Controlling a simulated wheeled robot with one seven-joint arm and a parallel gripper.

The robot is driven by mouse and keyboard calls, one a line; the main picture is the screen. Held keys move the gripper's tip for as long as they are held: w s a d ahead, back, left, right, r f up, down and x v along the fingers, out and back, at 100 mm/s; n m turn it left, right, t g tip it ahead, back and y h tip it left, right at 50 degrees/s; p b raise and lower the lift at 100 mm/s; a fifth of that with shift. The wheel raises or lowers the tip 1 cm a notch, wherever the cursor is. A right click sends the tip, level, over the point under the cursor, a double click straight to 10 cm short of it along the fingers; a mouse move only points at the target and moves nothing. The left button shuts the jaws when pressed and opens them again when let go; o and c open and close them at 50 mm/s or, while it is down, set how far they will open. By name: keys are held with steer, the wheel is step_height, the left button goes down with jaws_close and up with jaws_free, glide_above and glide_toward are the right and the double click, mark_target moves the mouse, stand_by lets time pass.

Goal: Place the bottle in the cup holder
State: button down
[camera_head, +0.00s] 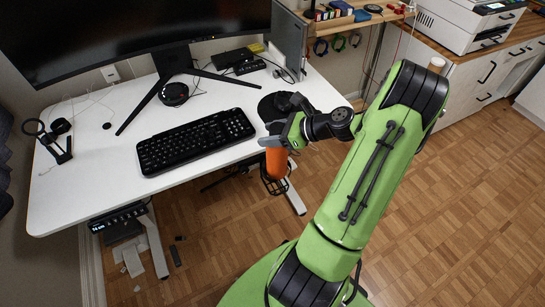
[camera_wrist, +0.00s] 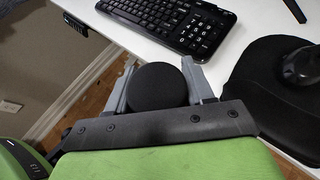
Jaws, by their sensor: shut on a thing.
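The orange bottle (camera_head: 277,163) hangs upright from my gripper (camera_head: 276,141) at the desk's front edge. My gripper is shut on the bottle near its top. In the wrist view, the bottle's round black cap (camera_wrist: 157,88) sits between the two grey fingers of my gripper (camera_wrist: 160,84). The black wire cup holder (camera_head: 274,189) is below the desk edge in the head view, overlapping the bottle's lower end. I cannot tell how far the bottle's base is inside the holder. The holder is hidden in the wrist view.
The white desk (camera_head: 95,180) carries a black keyboard (camera_head: 196,141) left of my gripper. A black mouse pad (camera_wrist: 262,88) with a mouse (camera_wrist: 301,66) lies close by on the right. A monitor (camera_head: 130,30) stands behind. Open wooden floor lies below the desk edge.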

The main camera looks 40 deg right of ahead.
step_height(320, 180, down, 7)
steer(key=shift+w+b, duration=0.1)
steer(key=shift+b, duration=1.1)
steer(key=shift+r, duration=0.15)
steer(key=shift+c, duration=2.1)
jaws_free()
